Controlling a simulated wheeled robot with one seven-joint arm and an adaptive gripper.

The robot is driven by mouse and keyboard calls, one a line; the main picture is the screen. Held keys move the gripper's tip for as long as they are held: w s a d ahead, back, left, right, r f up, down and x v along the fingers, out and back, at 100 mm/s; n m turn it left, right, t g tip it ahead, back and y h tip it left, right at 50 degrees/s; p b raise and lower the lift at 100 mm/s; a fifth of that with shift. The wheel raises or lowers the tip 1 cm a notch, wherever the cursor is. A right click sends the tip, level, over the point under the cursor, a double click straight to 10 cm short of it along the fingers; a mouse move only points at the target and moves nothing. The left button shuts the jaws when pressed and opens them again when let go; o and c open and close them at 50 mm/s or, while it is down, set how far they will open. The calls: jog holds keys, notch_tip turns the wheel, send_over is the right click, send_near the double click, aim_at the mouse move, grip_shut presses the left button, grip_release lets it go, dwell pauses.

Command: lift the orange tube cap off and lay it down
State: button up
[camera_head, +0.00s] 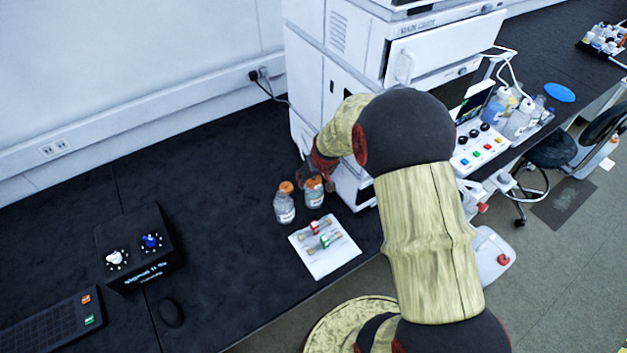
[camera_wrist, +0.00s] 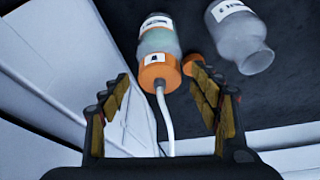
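A bottle with blue-green contents (camera_head: 315,196) stands on the dark bench, capped by the orange tube cap (camera_wrist: 159,72). A pale tube (camera_wrist: 165,118) runs from that cap toward my gripper (camera_wrist: 164,88). In the wrist view my gripper is open, its fingers on either side of the tube and apart from the cap. The head view shows my gripper (camera_head: 321,168) close to this bottle, partly hidden by my arm. A clear bottle (camera_head: 284,208) stands to its left. In the wrist view the clear bottle (camera_wrist: 240,40) has a bare neck.
A second orange piece (camera_wrist: 194,68) shows between the bottles, partly behind a finger; its resting place is unclear. A white sheet (camera_head: 328,262) with small red and green parts lies in front. A tall white instrument stack (camera_head: 303,75) stands close behind.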

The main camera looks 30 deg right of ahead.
aim_at(314, 179)
jog(key=shift+c, duration=1.2)
jog(key=c, duration=1)
jog(key=shift+r, duration=0.5)
notch_tip(314, 179, up, 2)
jog(key=shift+r+p, duration=0.1)
jog(key=shift+p, duration=0.35)
jog(key=shift+s+d+r+p, duration=0.1)
jog(key=shift+s+r+p, duration=2.05)
jog(key=shift+s+r, duration=4.85)
